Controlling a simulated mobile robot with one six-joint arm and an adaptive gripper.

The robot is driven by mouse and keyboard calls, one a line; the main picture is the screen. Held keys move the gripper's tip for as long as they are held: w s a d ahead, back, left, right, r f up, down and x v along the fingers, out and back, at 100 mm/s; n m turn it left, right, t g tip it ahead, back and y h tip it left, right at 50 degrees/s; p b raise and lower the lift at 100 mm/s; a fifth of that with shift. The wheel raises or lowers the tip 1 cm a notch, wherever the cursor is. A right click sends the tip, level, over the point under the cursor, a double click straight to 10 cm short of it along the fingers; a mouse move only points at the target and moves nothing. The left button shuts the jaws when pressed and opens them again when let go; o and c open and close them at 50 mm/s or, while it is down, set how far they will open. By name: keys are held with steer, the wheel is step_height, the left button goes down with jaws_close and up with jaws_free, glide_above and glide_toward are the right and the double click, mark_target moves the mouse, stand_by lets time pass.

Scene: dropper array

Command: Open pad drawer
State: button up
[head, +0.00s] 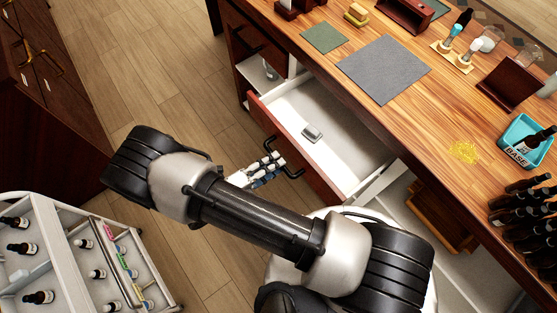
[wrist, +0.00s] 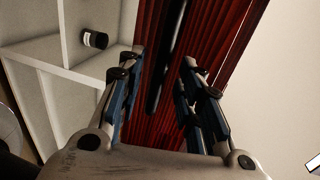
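The drawer (head: 340,133) under the wooden desk stands pulled well out in the head view, with a reddish-brown front and a white inside. A small grey item (head: 312,132) lies in it; I cannot tell what it is. The front carries a black bar handle (head: 290,172), partly hidden by my fingers. My gripper (head: 270,163) is at this handle. In the wrist view my gripper (wrist: 160,72) has its fingers spread, with the dark handle bar (wrist: 166,60) running between them and gaps showing on both sides. The reddish drawer front (wrist: 215,40) is behind it.
The desk top (head: 430,125) holds a grey mat (head: 383,69), a green mat (head: 324,37), a teal tray (head: 526,140) and several dark bottles (head: 530,215). A white cart (head: 60,240) with bottles stands at lower left. Open wooden floor (head: 150,75) lies left of the desk.

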steer(key=v, duration=0.9)
steer(key=shift+a, duration=0.1)
steer(key=w+d+r+m+g+y, duration=0.25)
steer(key=d+r+m+g, duration=0.25)
steer(key=r+m, duration=0.6)
steer(key=w+d+r+m+g+y, duration=0.25)
steer(key=d+r+m+g, duration=0.3)
steer(key=r+m, duration=0.45)
steer(key=s+d+r+m+t+y, duration=0.6)
steer(key=s+d+r+m, duration=0.3)
steer(key=m, duration=1.3)
steer(key=d+r+y, duration=0.1)
steer(key=d+r, duration=0.2)
steer(key=r, duration=0.1)
steer(key=shift+s+r+y, duration=0.15)
steer(key=shift+r+y, duration=0.05)
steer(key=shift+y, duration=0.1)
